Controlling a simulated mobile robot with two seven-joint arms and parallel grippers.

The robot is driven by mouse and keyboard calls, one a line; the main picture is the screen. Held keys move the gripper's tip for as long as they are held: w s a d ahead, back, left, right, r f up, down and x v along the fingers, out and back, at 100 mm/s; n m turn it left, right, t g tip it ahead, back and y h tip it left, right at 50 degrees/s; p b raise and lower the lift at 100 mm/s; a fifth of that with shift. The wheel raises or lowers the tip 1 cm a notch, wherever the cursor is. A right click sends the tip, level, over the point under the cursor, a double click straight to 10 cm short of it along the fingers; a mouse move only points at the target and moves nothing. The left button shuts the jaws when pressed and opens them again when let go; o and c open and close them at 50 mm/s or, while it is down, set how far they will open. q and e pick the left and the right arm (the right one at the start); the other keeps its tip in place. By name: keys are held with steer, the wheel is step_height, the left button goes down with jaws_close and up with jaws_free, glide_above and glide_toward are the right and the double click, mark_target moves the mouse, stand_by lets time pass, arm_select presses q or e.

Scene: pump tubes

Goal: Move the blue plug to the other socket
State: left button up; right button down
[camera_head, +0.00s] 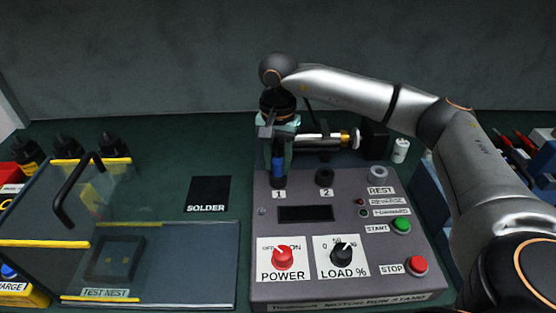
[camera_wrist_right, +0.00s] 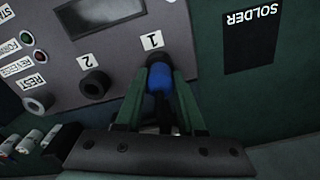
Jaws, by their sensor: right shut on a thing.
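The blue plug (camera_wrist_right: 160,80) is between the fingers of my right gripper (camera_wrist_right: 158,92), which is shut on it. The plug stands at the socket labelled 1, and its lower end meets that socket; how deep it sits I cannot tell. In the head view the blue plug (camera_head: 278,166) shows partly behind the right gripper (camera_head: 278,160), which comes down from above. The socket labelled 2 (camera_head: 324,177) is a dark ring to the right, and it is empty. It also shows in the right wrist view (camera_wrist_right: 95,84). My left gripper is not in view.
The grey motor run stand (camera_head: 345,214) carries a red power knob (camera_head: 282,257), a black load knob (camera_head: 341,253), and start and stop buttons. A REST holder (camera_head: 377,173) is right of socket 2. A clear-lidded test nest (camera_head: 115,262) stands left. A black solder square (camera_head: 209,192) lies between.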

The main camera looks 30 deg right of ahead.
mark_target(278, 157)
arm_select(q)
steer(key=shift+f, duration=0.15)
arm_select(e)
steer(key=shift+f, duration=0.3)
steer(key=shift+c, duration=2.2)
jaws_free()
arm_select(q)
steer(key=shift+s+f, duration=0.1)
arm_select(e)
step_height(278, 157, up, 2)
steer(key=shift+w+r, duration=0.1)
steer(key=shift+r, duration=0.05)
step_height(278, 157, up, 10)
steer(key=shift+f, duration=0.2)
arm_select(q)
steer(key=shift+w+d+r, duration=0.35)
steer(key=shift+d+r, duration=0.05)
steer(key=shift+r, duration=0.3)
arm_select(e)
steer(key=shift+r, duration=0.35)
